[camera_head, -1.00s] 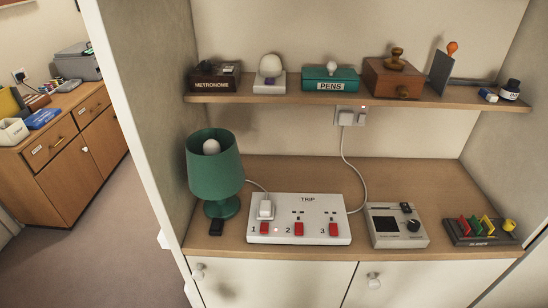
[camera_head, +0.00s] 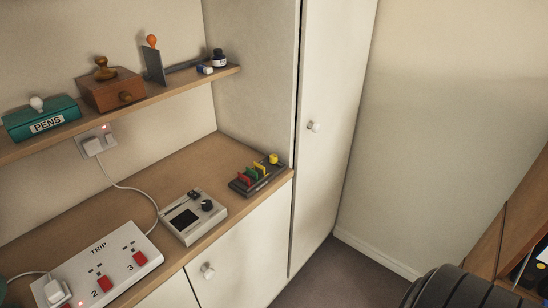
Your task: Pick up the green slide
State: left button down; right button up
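The green slide (camera_head: 252,173) stands in a dark slide rack (camera_head: 263,184) at the right end of the wooden counter. It sits between a red slide (camera_head: 243,179) on its left and a yellow slide (camera_head: 261,168) on its right. A round yellow knob (camera_head: 273,158) is at the rack's right end. The slides are small here and partly overlap. Neither of my grippers shows in this view.
A grey device with a black dial (camera_head: 192,216) lies left of the rack. A white switch panel (camera_head: 100,271) is further left. A shelf (camera_head: 165,97) with a wooden box (camera_head: 112,90) hangs above. A tall cabinet (camera_head: 335,130) stands right of the counter.

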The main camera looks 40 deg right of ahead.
aim_at(250, 172)
jog(key=z, duration=1.05)
